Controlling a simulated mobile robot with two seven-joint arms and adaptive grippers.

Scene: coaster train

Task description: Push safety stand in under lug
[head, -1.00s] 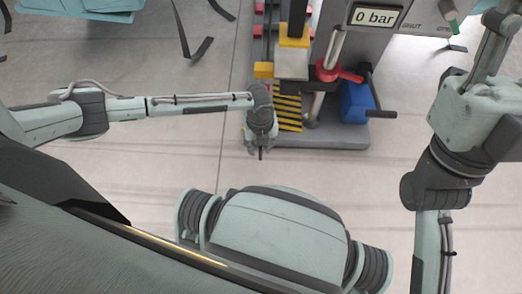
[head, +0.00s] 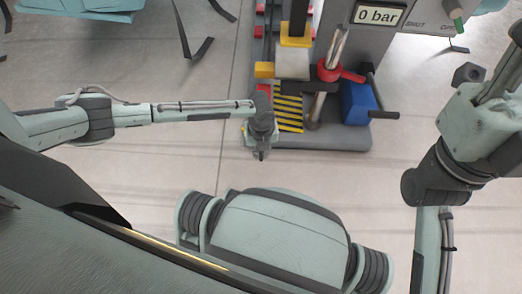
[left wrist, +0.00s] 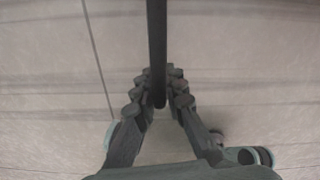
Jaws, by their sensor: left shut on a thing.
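My left gripper (head: 261,150) is at the front left edge of the machine base, beside the black-and-yellow striped plate (head: 288,112). In the left wrist view its fingers (left wrist: 160,100) are closed around a thin dark rod (left wrist: 157,45), which runs up out of the picture. A grey block (head: 292,65) with a yellow collar (head: 296,36) and a black post (head: 298,12) stands behind the striped plate. I cannot tell which part is the safety stand or the lug. My right gripper is out of view; only its arm shows at the right.
A red ring with a lever (head: 335,72), a tilted metal rod (head: 338,45) and a blue box (head: 356,103) stand right of the grey block. A gauge (head: 378,14) reads 0 bar. Dark strips (head: 198,45) lie on the floor. The floor in front is clear.

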